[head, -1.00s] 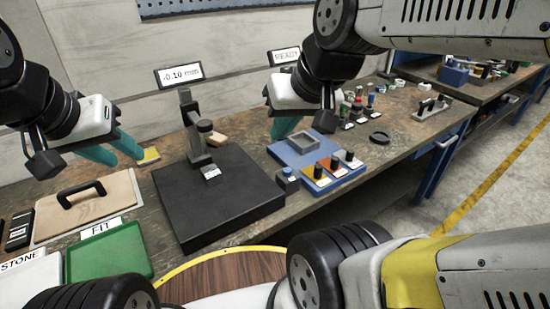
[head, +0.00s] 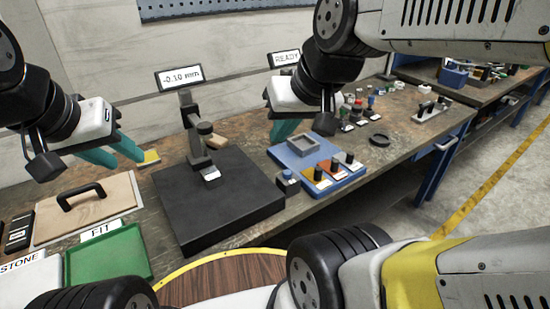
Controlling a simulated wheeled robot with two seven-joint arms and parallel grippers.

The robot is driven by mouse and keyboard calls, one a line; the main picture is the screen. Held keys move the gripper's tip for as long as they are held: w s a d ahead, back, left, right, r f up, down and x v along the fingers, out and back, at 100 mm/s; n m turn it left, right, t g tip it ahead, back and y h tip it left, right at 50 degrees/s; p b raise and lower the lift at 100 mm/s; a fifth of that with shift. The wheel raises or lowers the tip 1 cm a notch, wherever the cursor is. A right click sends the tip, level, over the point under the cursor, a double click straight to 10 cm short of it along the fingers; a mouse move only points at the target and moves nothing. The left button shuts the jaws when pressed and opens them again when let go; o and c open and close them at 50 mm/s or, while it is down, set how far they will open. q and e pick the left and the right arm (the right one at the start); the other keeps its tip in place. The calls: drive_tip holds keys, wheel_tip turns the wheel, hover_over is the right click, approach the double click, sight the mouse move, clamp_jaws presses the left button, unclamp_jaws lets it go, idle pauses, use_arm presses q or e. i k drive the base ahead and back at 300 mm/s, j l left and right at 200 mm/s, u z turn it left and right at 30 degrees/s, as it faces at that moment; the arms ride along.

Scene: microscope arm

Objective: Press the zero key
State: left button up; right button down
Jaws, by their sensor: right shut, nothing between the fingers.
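A small dark block with a blue button (head: 287,175) stands at the right front corner of the black measuring plate (head: 215,205); it could be the zero key, but its marking is too small to read. The gauge stand (head: 194,130) rises from the plate, and its display (head: 179,77) reads -0.10 mm. My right gripper (head: 284,130) is shut and empty, above and behind the blue button, clear of it. My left gripper (head: 118,154) has its teal fingers apart and empty, left of the stand.
A blue tray (head: 280,152) with a grey square recess and several small knobbed pieces lies right of the plate. A READY display (head: 284,58) stands behind. At left are a wooden board with a black handle (head: 80,196) and a green FIT tray (head: 108,256).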

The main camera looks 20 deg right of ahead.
sight(287, 174)
drive_tip(key=z, duration=1.65)
drive_tip(key=k+j, duration=0.5)
